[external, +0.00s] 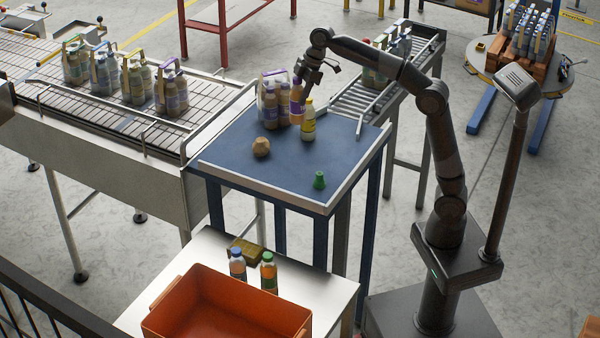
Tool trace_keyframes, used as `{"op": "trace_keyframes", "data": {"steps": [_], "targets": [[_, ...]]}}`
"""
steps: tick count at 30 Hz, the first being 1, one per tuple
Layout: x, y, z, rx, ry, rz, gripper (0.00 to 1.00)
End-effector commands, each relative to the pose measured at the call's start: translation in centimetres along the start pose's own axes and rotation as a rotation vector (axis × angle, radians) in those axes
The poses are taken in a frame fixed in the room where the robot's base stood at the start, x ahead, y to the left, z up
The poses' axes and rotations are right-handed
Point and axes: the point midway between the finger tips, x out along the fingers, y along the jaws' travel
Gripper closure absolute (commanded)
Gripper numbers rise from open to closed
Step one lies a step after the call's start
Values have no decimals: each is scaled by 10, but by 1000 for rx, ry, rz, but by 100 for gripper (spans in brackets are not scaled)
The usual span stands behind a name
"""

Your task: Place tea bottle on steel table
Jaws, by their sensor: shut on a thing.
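My gripper (302,85) is at the far side of the blue-topped table, shut on an orange-brown bottle with a purple label (297,106). The bottle is upright, but I cannot tell whether its base touches the tabletop. No readable label shows which bottle is tea. A yellow-labelled bottle (308,124) stands just in front of it. A carrier pack with purple-labelled bottles (271,101) stands close on its left. The pale steel table (334,292) is in front, holding a blue-capped bottle (237,264) and a green-capped bottle (268,271).
An orange crate (166,309) fills much of the steel table, with a yellowish block (246,250) behind it. A brown round object (261,147) and a green cone-like object (319,180) stand on the blue tabletop (280,185). Conveyors flank it. The steel table's right end is clear.

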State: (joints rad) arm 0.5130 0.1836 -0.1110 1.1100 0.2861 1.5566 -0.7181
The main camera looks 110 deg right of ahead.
Motion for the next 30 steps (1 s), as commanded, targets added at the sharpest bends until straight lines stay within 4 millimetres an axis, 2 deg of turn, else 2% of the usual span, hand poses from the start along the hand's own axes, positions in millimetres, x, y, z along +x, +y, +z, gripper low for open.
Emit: {"op": "trace_keyframes", "data": {"steps": [2, 8, 14, 17, 21, 25, 30], "targets": [[-9, 0, -5, -2, 2, 1, 82], [5, -38, -34, -62, -2, -24, 82], [21, -93, -70, -143, -5, -55, 82], [29, -134, -92, -198, -5, -76, 82], [40, -198, -118, -278, -5, -108, 82], [48, -261, -135, -353, -5, -140, 82], [52, -338, -148, -437, -2, -175, 82]]}}
